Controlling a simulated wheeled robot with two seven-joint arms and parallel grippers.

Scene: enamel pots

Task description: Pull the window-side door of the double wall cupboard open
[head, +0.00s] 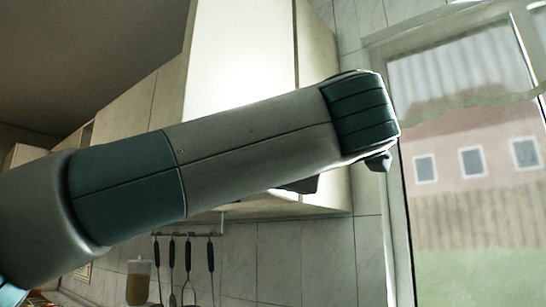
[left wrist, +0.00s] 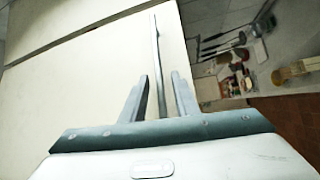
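The pale wall cupboard (head: 240,60) hangs at top centre in the head view, left of the window. My left arm crosses in front of it and covers its lower part. In the left wrist view, cream cupboard fronts (left wrist: 95,80) fill the left side, with a dark seam across the upper left. A slim grey bar handle (left wrist: 156,50) runs along the front near its edge. My left gripper (left wrist: 159,75) is open, one finger each side of the bar, with visible gaps. Its fingers are mostly hidden in the head view. No door opening shows. My right gripper is out of view.
The window (head: 465,150) is close right of the cupboard and my arm's end. Below, several utensils (head: 187,260) hang from a rail on the tiled wall (head: 285,260). The left wrist view shows counter items (left wrist: 290,72) at right.

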